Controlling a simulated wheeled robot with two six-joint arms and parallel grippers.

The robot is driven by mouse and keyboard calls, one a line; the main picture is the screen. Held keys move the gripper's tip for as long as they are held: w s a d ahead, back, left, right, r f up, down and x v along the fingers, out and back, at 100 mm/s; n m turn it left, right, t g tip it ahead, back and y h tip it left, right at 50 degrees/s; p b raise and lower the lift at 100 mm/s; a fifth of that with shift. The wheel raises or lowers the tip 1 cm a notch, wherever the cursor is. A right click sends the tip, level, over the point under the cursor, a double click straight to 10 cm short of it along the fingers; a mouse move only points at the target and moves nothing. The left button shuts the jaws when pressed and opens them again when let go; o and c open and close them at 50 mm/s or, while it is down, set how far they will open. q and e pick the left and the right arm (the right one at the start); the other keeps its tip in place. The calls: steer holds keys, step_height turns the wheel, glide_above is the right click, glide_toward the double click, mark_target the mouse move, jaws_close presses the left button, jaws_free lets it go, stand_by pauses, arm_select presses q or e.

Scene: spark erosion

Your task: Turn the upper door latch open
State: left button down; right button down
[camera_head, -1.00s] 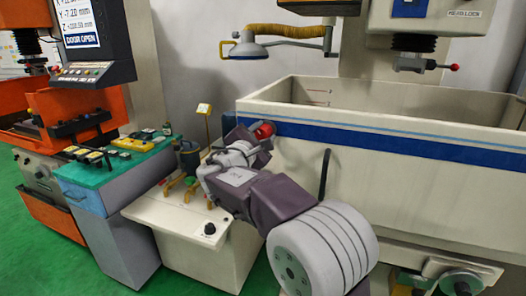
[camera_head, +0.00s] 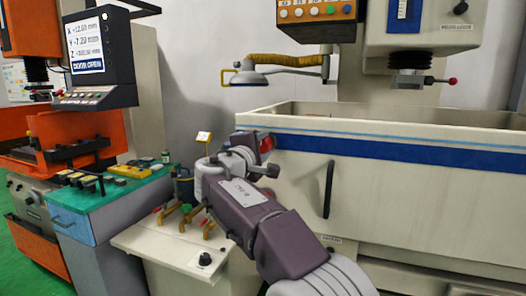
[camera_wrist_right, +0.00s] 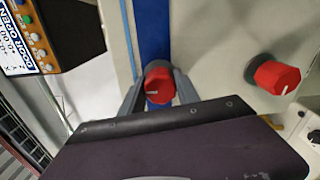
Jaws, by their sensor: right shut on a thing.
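The upper door latch is a red round knob (camera_head: 267,143) at the left end of the blue stripe on the white tank's front. It also shows in the right wrist view (camera_wrist_right: 158,85), with a pale line across its face. My right gripper (camera_wrist_right: 158,76) is shut on this knob, one grey finger on each side. In the head view my right gripper (camera_head: 264,152) reaches the tank front, and my wrist covers part of the knob. A second red knob (camera_wrist_right: 277,77) sits apart from the blue stripe in the right wrist view. My left gripper is out of view.
The white tank (camera_head: 420,190) fills the right side, with a dark vertical handle (camera_head: 329,190) on its front. A low white cabinet (camera_head: 165,250) with small fixtures stands beneath my arm. A lamp (camera_head: 250,77) hangs behind. An orange machine (camera_head: 30,200) stands left.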

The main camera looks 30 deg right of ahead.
stand_by(0.5)
steer(key=c, duration=0.9)
jaws_free()
steer(key=b+v, duration=0.1)
steer(key=v, duration=0.8)
